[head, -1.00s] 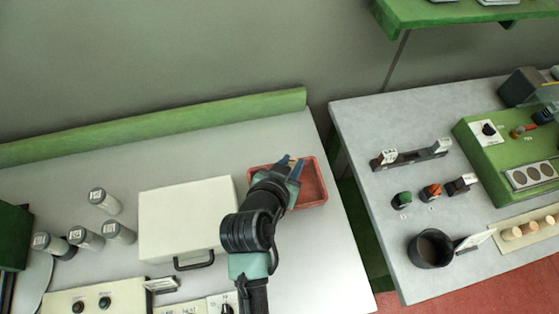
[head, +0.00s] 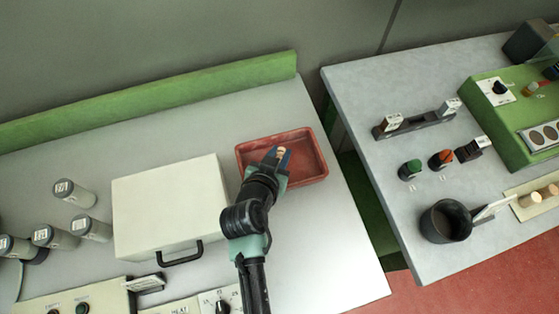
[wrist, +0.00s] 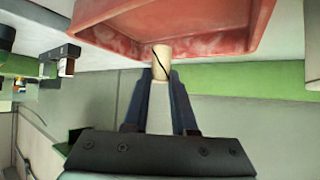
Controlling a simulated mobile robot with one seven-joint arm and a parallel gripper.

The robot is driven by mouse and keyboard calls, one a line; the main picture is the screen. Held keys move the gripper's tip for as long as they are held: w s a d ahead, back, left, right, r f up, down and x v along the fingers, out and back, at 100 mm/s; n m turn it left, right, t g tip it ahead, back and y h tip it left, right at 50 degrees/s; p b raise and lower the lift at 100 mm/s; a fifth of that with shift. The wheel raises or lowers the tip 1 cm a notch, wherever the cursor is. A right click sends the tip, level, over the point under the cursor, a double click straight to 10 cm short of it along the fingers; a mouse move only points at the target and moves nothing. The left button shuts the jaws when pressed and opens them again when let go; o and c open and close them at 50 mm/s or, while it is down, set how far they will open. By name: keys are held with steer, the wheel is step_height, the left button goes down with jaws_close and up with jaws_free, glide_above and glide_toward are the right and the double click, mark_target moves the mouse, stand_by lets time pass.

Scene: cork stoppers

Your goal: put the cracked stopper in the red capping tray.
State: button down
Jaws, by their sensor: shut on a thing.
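My gripper (head: 278,160) is shut on a pale tan cork stopper (wrist: 161,66). A dark slanting crack line runs across the stopper in the wrist view. The stopper also shows as a small tan end in the head view (head: 281,152). The red capping tray (head: 308,158) is a shallow box, and its visible floor looks empty. In the head view the fingertips and stopper are over the tray. In the wrist view the stopper overlaps the tray's wall (wrist: 118,42); I cannot tell its height above the floor. My arm hides the tray's front left part.
A white case (head: 168,205) with a black handle stands left of the tray. Several grey-capped jars (head: 90,228) are farther left. A green ledge (head: 150,103) runs along the back. Across a gap, the right table holds a dark pot (head: 446,221) and more stoppers (head: 530,200).

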steer(key=shift+f, duration=2.15)
steer(key=shift+f, duration=0.1)
steer(key=shift+f+b, duration=0.15)
steer(key=shift+b, duration=0.2)
steer(key=c, duration=0.7)
jaws_free()
steer(key=shift+r, duration=0.2)
